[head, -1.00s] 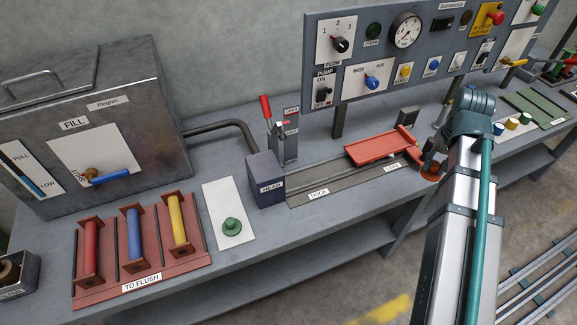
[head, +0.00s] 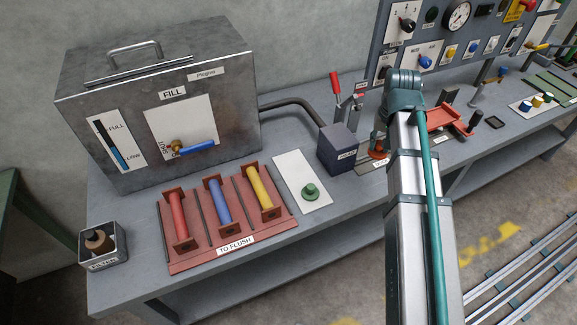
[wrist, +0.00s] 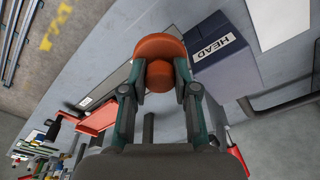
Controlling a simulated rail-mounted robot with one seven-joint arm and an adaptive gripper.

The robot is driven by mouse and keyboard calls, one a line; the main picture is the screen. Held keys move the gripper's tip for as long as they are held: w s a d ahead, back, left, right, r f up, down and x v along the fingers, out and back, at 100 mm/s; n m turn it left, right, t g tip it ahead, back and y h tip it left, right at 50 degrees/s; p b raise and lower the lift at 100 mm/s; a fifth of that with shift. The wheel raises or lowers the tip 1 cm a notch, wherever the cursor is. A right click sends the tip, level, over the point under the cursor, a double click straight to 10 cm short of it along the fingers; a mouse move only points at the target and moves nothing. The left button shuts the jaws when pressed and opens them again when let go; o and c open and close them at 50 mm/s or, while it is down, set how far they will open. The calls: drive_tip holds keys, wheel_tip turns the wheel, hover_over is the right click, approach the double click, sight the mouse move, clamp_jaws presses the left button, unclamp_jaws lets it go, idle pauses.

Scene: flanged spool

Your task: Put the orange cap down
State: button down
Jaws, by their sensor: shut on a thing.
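The orange cap (wrist: 160,48) is a round disc with a raised knob. My gripper (wrist: 160,85) is shut on the cap, with a finger on each side of the knob. In the head view, the cap (head: 378,154) shows at the end of my arm, right of the dark HEAD block, and my gripper (head: 379,138) is partly hidden by the arm. The cap appears to be above the bench; its exact height is hard to tell.
The HEAD block (head: 338,150) stands close to the cap. A white plate with a green knob (head: 309,191) lies left of it. The red TO FLUSH rack (head: 185,257) holds three coloured spools. A red tray (head: 441,118) sits to the right. A red-handled lever (head: 335,85) stands behind.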

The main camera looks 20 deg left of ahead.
drive_tip(key=a+f+m+b, duration=0.1)
drive_tip(key=a+f, duration=0.2)
drive_tip(key=a, duration=1)
drive_tip(key=a+f+b, duration=0.2)
drive_tip(key=a+f, duration=0.1)
drive_tip(key=a, duration=1.1)
drive_tip(key=shift+w+d+f+p, duration=0.1)
drive_tip(key=shift+f+p, duration=0.6)
drive_tip(key=shift+f, duration=1.65)
drive_tip(key=shift+w+d+f+p, duration=0.1)
drive_tip(key=shift+f+p, duration=0.55)
drive_tip(key=shift+f, duration=1.65)
drive_tip(key=shift+f, duration=0.15)
drive_tip(key=c, duration=0.9)
unclamp_jaws()
drive_tip(key=r, duration=0.4)
drive_tip(key=s+r+b, duration=0.1)
drive_tip(key=r, duration=0.3)
drive_tip(key=r+b, duration=0.1)
drive_tip(key=r, duration=0.3)
drive_tip(key=shift+s+r, duration=0.15)
drive_tip(key=shift+s, duration=0.05)
